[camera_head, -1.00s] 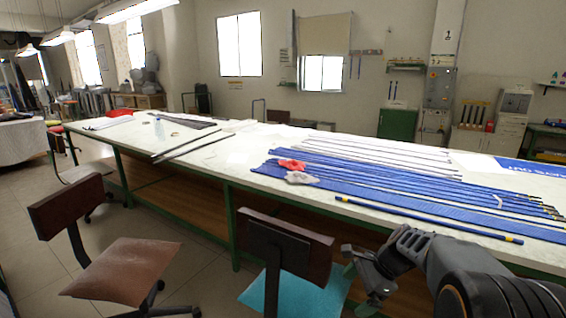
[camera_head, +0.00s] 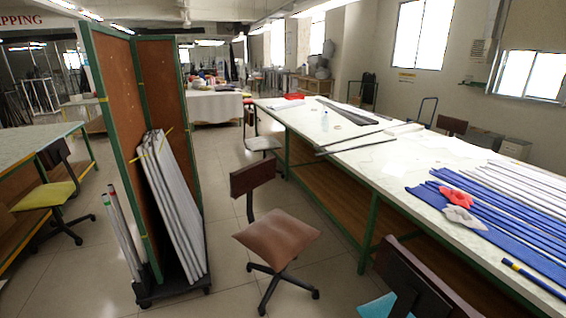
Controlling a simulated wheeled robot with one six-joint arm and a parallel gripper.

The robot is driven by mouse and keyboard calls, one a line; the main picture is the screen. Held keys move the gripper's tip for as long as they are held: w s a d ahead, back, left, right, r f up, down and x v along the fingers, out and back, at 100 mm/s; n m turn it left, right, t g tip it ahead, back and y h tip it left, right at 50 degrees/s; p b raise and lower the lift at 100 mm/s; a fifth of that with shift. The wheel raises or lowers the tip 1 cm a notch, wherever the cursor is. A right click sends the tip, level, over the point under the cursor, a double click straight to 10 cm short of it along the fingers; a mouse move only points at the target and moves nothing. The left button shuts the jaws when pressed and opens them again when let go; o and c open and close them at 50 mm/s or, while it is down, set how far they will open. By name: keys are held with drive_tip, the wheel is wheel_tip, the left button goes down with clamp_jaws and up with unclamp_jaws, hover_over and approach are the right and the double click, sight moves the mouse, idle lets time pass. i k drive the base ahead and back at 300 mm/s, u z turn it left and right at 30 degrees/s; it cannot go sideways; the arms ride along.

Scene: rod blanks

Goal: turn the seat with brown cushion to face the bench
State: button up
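The seat with the brown cushion (camera_head: 277,239) stands on a wheeled base in the middle of the floor. Its dark brown backrest (camera_head: 252,176) is at its far left side, so its open front points toward the near right. The long bench (camera_head: 352,150) with a white top and green legs runs along its right side, with a gap of floor between them. My gripper is not in view now.
A wheeled rack (camera_head: 137,100) with brown panels and leaning white rods stands left of the seat. A chair with a blue cushion (camera_head: 380,307) is at the bottom right by the bench. A yellow-cushioned chair (camera_head: 38,194) is far left. Tiled floor (camera_head: 225,215) is clear around the seat.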

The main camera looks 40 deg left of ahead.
sight(278, 238)
drive_tip(key=u, duration=2.4)
drive_tip(key=i, duration=1.2)
drive_tip(key=u, duration=0.35)
drive_tip(key=i, duration=1.1)
drive_tip(key=z, duration=1.1)
drive_tip(key=i, duration=0.9)
drive_tip(key=z, duration=0.85)
